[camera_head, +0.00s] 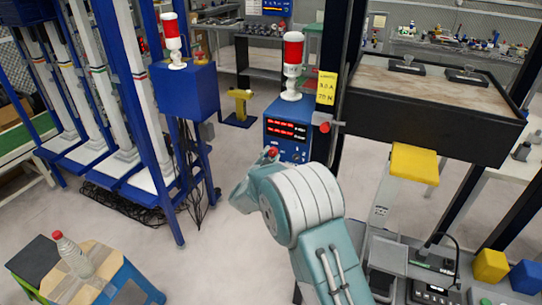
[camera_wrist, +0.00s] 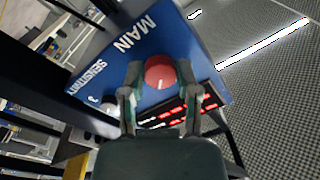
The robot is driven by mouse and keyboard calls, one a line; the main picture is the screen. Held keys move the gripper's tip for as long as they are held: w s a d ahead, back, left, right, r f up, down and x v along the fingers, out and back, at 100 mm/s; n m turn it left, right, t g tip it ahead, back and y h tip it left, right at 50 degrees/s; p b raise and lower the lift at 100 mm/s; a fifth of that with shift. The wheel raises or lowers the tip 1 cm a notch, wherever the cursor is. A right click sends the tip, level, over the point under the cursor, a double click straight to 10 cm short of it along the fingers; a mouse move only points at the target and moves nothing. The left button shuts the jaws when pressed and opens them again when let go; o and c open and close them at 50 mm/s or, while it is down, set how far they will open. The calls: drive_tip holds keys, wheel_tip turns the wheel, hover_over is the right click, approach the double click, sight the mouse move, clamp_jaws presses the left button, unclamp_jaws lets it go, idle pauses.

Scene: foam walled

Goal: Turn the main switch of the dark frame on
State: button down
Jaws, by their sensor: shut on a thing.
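The dark frame (camera_head: 354,45) stands upright right of centre in the head view. A blue control box (camera_head: 285,150) with red digit displays is beside it, below a red beacon lamp. In the wrist view the blue box (camera_wrist: 190,40) bears the words MAIN and SENSITIVITY. The main switch is a round red knob (camera_wrist: 160,72) on that box. My gripper (camera_wrist: 161,75) has its two fingers on either side of the red knob and is shut on it.
A yellow note (camera_head: 327,88) and a small red button (camera_head: 325,127) are on the dark frame. A dark tray (camera_head: 435,125) and a yellow block (camera_head: 414,160) are at the right. A blue frame with a red lamp (camera_head: 174,40) is at the left. A bottle (camera_head: 73,256) stands on a stool at lower left.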

drive_tip(key=m, duration=0.5)
drive_tip(key=shift+a+f+m, duration=0.1)
drive_tip(key=shift+m, duration=0.3)
drive_tip(key=shift+f+m+h, duration=0.1)
drive_tip(key=shift+m+h, duration=0.3)
drive_tip(key=shift+m, duration=1.5)
drive_tip(key=shift+c, duration=1.7)
unclamp_jaws()
drive_tip(key=shift+f, duration=0.1)
drive_tip(key=shift+r, duration=0.2)
drive_tip(key=v, duration=1.2)
drive_tip(key=shift+f, duration=0.15)
